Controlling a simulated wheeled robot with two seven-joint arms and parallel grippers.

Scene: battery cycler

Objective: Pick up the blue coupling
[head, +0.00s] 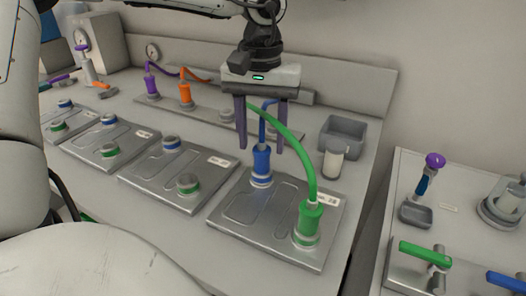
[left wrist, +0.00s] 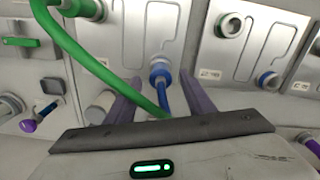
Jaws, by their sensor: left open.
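The blue coupling (head: 261,164) stands upright on a port of the nearest metal plate, and a blue hose rises from its top. My left gripper (head: 261,150) points down above it, open, with one finger on each side of the blue hose and the fingertips around the height of the coupling's top. In the left wrist view the blue coupling (left wrist: 160,70) shows between and beyond the two purple-grey fingers. I cannot tell whether a finger touches it. My right gripper is not in view.
A green coupling (head: 308,222) stands on the same plate (head: 250,212); its green hose (head: 299,146) arcs up close by my left gripper. A white-lidded jar (head: 333,160) and a grey bin (head: 343,137) stand to the right. More plates with ports lie to the left.

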